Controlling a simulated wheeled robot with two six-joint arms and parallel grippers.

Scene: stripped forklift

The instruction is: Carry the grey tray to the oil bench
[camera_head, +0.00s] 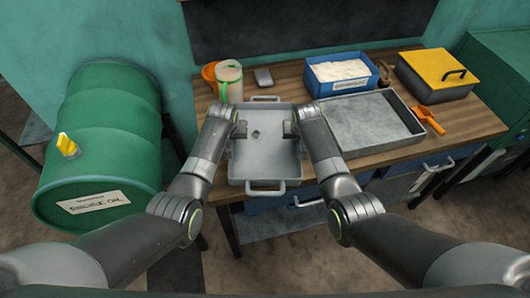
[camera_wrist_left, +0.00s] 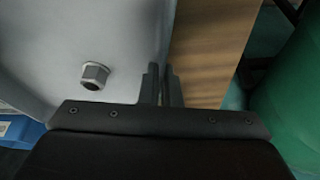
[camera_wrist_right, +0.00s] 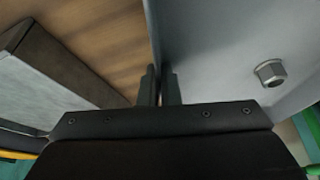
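The grey tray (camera_head: 265,170) has a handle at its far end and one at its near end. It lies over the left part of the wooden bench, its near end past the front edge; I cannot tell if it touches the bench. A hex nut (camera_wrist_left: 95,75) lies in it and also shows in the right wrist view (camera_wrist_right: 269,72). My left gripper (camera_head: 240,129) is shut on the tray's left wall, with the fingers either side of it in the left wrist view (camera_wrist_left: 164,72). My right gripper (camera_head: 290,128) is shut on the right wall, likewise in its wrist view (camera_wrist_right: 160,73).
A shallow grey pan (camera_head: 370,125) sits right of the tray on the bench (camera_head: 465,120). Behind are a jar (camera_head: 229,82), an orange funnel (camera_head: 209,72), a blue bin (camera_head: 341,78) and a yellow-lidded box (camera_head: 437,72).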

